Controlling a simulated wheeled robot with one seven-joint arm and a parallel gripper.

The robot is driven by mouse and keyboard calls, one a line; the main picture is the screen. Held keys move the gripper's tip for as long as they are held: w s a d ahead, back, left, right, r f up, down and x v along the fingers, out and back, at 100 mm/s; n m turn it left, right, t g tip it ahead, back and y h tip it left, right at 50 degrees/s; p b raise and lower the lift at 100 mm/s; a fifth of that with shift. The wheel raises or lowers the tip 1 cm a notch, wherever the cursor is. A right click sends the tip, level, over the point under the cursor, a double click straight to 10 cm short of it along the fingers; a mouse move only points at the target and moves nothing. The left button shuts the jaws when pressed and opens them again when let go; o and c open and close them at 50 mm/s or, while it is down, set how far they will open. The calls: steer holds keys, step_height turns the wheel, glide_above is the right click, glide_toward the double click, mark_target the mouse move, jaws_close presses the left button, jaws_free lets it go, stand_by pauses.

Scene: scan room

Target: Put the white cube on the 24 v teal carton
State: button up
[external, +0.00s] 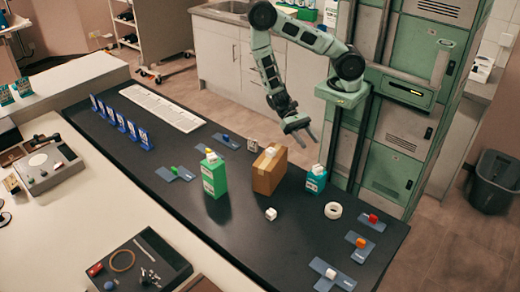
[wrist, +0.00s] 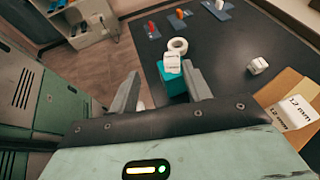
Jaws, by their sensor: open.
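The teal carton (external: 315,184) stands on the dark table near its right edge. A white block-like piece with dark print (external: 317,169) is on its top; in the wrist view this piece (wrist: 172,63) and the teal carton (wrist: 173,86) show between my fingers. Another white cube (external: 271,214) lies on the table left of and nearer than the carton; it also shows in the wrist view (wrist: 257,66), with dark marks. My gripper (external: 308,142) is open and empty, above and behind the carton; its fingers (wrist: 162,88) touch neither cube.
A brown cardboard box (external: 269,171) stands left of the teal carton, and a green carton (external: 214,178) further left. A white ring (external: 333,210) lies near the teal carton. Blue-grey mats with coloured pieces (external: 356,240) lie at the near right. Bare table surrounds the loose cube.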

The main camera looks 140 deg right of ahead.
steer(key=s+a+r+n+g+h, duration=0.1)
steer(key=s+a+r+n+h, duration=0.3)
steer(key=n, duration=1)
steer(key=s+a+r+n+g+h, duration=0.2)
steer(key=s+a+r+n+h, duration=0.2)
steer(key=a+r+n+h, duration=0.4)
steer(key=a+r+n, duration=0.5)
steer(key=a+n, duration=0.1)
steer(key=shift+s, duration=0.3)
steer(key=shift+f+b, duration=0.25)
steer(key=shift+b, duration=0.05)
